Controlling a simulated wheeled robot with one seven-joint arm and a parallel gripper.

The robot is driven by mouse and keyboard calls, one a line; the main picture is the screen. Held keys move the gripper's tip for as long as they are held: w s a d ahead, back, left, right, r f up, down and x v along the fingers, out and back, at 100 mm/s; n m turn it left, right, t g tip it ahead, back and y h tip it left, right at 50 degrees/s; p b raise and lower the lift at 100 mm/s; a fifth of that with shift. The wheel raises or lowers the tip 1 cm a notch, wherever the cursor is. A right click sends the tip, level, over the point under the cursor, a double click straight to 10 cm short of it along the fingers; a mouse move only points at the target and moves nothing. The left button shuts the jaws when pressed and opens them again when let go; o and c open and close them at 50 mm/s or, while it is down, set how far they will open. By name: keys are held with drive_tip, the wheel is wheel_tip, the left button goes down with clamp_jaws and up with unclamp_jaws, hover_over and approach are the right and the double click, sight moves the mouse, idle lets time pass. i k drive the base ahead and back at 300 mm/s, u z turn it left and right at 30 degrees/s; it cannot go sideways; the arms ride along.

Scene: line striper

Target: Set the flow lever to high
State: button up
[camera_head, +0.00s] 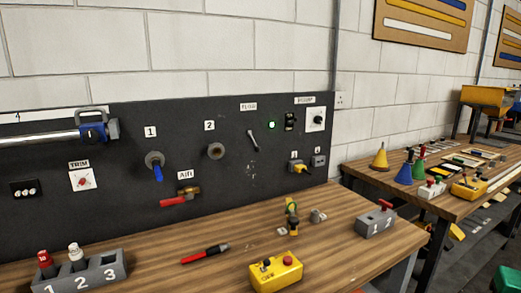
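A small pale metal lever (254,140) is on the dark upright panel, below a white label (248,106) that seems to read FLOW. The lever is tilted, its upper end leaning left and its lower end to the right. Small white marks (251,168) are on the panel below it, too small to read. I cannot tell which setting the lever stands at. My gripper is not in view.
The panel also holds a green light (272,125), a dial (315,119), a red-handled AIR valve (179,199) and a blue-handled fitting (156,163). On the wooden bench (225,268) are a yellow control box (276,272), a red-and-black tool (205,254) and a numbered block (94,272).

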sight(256, 149)
drive_tip(key=k, duration=1.25)
drive_tip(key=u, duration=0.4)
drive_tip(key=i, duration=1)
